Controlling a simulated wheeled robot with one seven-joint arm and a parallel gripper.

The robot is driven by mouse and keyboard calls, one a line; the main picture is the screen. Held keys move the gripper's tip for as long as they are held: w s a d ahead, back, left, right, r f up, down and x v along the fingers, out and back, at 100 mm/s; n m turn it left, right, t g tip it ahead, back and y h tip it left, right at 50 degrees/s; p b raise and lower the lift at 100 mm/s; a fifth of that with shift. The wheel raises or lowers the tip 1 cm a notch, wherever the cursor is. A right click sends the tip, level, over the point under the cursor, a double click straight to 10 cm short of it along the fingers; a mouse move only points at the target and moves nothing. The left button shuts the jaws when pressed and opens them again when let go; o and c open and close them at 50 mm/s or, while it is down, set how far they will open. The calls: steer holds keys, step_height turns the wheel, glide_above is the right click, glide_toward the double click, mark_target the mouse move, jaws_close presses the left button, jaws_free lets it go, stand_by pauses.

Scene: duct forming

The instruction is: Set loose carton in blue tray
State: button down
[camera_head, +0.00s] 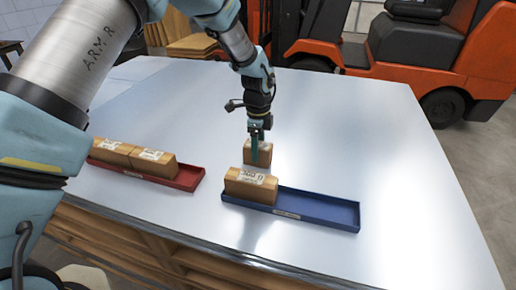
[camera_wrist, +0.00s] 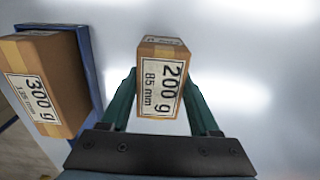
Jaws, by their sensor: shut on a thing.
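A small brown carton (camera_wrist: 160,84) with a white label reading 200 g, 85 mm sits between the fingers of my gripper (camera_wrist: 162,100) in the wrist view. In the head view my gripper (camera_head: 258,146) is shut on this carton (camera_head: 259,157), behind the blue tray. I cannot tell whether the carton touches the table. The blue tray (camera_head: 318,208) lies at the front middle of the table. A larger carton (camera_head: 250,184) stands in its left end, and its label reads 300 g in the wrist view (camera_wrist: 45,85). The tray's right part is empty.
A red tray (camera_head: 187,178) with cartons (camera_head: 130,155) lies to the left, partly hidden by my arm. The shiny table (camera_head: 360,130) is clear at the right and back. An orange forklift (camera_head: 400,60) stands behind the table.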

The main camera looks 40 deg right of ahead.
step_height(320, 180, up, 9)
steer(key=p, duration=0.6)
stand_by(0.3)
